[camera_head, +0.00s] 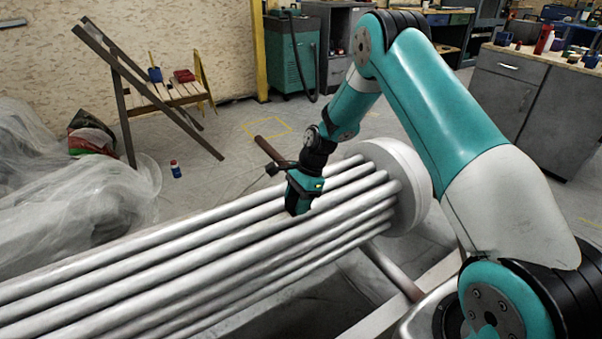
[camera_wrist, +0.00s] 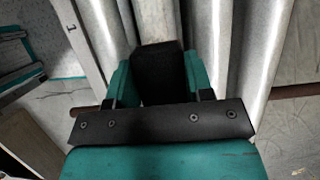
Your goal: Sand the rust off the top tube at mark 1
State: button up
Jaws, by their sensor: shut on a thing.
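A bundle of several silver-grey tubes (camera_head: 140,262) runs from the lower left to a round end plate (camera_head: 408,188). My gripper (camera_head: 302,190) is over the tubes near that plate, pointing down. In the wrist view its teal fingers (camera_wrist: 158,76) are shut on a black block (camera_wrist: 160,62). The block is over a pale tube (camera_wrist: 156,20); I cannot tell whether they touch. A black mark 1 (camera_wrist: 71,24) shows on a pale strip at the upper left of the wrist view. I cannot make out rust; the surface under the block is hidden.
A brown bar (camera_head: 270,150) sticks out beyond the tubes. A wooden A-frame (camera_head: 128,85), a small bottle (camera_head: 175,169) and plastic sheeting (camera_head: 95,200) are at the left. A teal cabinet (camera_head: 293,52) and a grey bench (camera_head: 515,95) stand behind. The floor between is mostly clear.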

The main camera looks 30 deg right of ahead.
jog(key=shift+d+r+p, duration=0.25)
jog(key=shift+r+p, duration=0.1)
jog(key=shift+p, duration=0.05)
jog(key=shift+r+p, duration=0.4)
jog(key=shift+r, duration=0.45)
notch_tip(320, 180, up, 6)
jog(key=p, duration=0.5)
jog(key=shift+f+p, duration=0.15)
jog(key=shift+p, duration=0.25)
jog(key=shift+a, duration=0.1)
